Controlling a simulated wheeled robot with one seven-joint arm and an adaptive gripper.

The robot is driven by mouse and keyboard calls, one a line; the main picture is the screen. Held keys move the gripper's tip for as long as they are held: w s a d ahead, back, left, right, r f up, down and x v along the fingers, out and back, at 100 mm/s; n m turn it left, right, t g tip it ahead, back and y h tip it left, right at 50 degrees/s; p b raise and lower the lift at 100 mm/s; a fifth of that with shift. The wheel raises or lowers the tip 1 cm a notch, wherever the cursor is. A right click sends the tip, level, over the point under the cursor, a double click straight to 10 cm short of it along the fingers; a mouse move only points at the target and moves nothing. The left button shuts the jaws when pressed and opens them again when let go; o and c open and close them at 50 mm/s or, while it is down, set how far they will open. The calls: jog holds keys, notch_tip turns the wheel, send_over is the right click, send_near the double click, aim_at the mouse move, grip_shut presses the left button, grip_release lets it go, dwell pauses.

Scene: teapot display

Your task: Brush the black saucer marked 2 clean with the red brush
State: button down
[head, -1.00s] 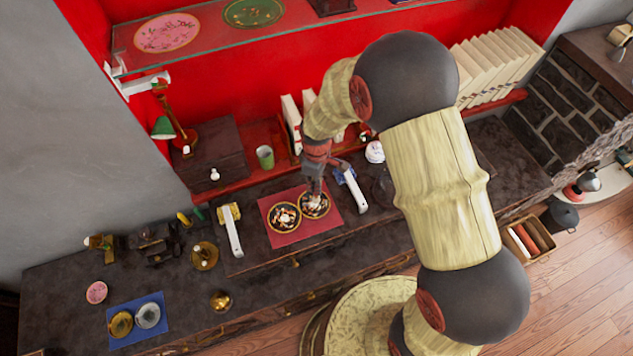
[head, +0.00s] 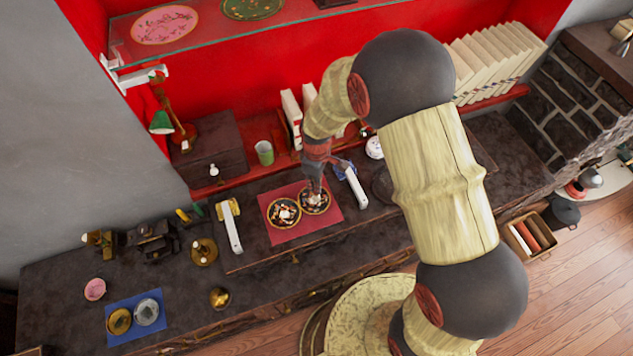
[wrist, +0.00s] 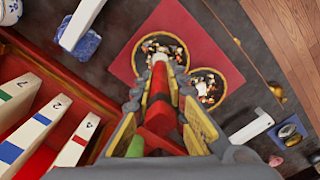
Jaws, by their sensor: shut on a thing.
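Two black saucers with gold rims lie side by side on a red mat (head: 329,222). The left saucer (head: 270,217) and the right saucer (head: 302,205) both bear pale and brown bits. I cannot read a number on either. My gripper (head: 315,178) is over the right saucer. In the wrist view my gripper (wrist: 163,112) is shut on the red brush (wrist: 159,110), whose pale tip points down at that saucer (wrist: 183,48). Whether the tip touches it I cannot tell. The other saucer (wrist: 222,76) lies beside it, clear of the brush.
White-handled tools lie on either side of the mat, one left (head: 234,233) and one right (head: 356,188). A green cup (head: 265,153) and white books stand behind. A blue mat (head: 135,317) with two small dishes is at the far left.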

jog(key=shift+f+b, duration=0.65)
jog(key=shift+f, duration=0.35)
jog(key=shift+w, duration=0.1)
